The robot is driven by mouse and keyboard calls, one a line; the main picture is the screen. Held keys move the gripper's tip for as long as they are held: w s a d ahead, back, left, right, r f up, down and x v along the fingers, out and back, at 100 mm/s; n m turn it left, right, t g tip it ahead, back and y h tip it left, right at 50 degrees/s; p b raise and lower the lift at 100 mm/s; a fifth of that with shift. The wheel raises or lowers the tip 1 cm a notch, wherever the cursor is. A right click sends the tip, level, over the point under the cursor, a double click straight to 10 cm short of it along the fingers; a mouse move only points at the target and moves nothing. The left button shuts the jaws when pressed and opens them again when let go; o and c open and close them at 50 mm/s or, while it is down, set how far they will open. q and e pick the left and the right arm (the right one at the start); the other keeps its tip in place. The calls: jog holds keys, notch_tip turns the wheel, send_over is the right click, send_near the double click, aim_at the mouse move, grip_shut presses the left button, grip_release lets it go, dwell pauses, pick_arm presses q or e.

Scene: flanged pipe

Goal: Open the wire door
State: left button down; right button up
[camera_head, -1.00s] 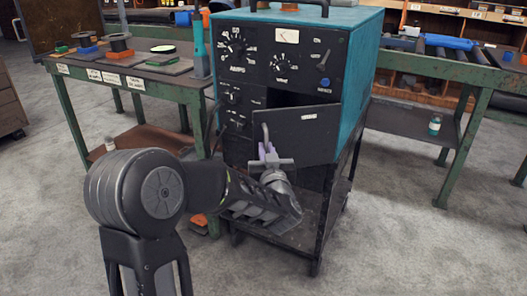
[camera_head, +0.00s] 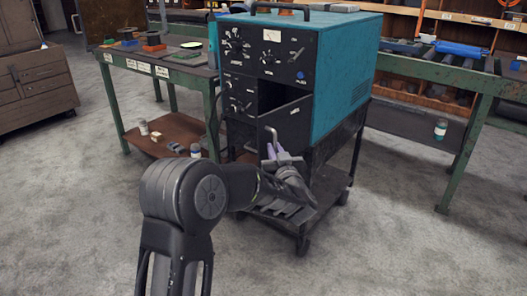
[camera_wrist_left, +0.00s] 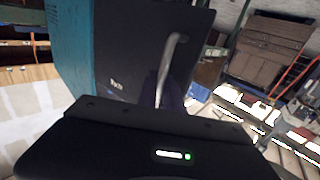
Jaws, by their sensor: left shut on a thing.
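The wire door (camera_head: 288,124) is a black panel low on the front of the teal machine (camera_head: 345,75). It stands partly open, angled out from the front, with a dark gap (camera_head: 271,95) above and behind it. A grey bent handle (camera_head: 270,137) sticks out of its face. My left gripper (camera_head: 274,155) is shut on the lower part of this handle. In the left wrist view the door (camera_wrist_left: 130,50) and handle (camera_wrist_left: 171,58) show above the black gripper body. The fingers are mostly hidden there. My right gripper is in no view.
The machine stands on a dark wheeled cart (camera_head: 325,185). A green bench (camera_head: 112,100) with parts and a lower shelf is on the left; another bench (camera_head: 470,80) is on the right. Grey floor (camera_head: 400,245) is clear in front.

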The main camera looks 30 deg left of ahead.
pick_arm(q)
jog(key=shift+d+r, duration=0.1)
jog(key=shift+d, duration=0.15)
jog(key=c, duration=1.8)
grip_release()
jog(key=shift+w, duration=0.15)
jog(key=shift+o, duration=0.2)
jog(key=shift+d, duration=0.1)
jog(key=v, duration=0.7)
jog(key=shift+s+d+p, duration=0.25)
jog(key=shift+s+p, duration=0.05)
jog(key=shift+p, duration=0.05)
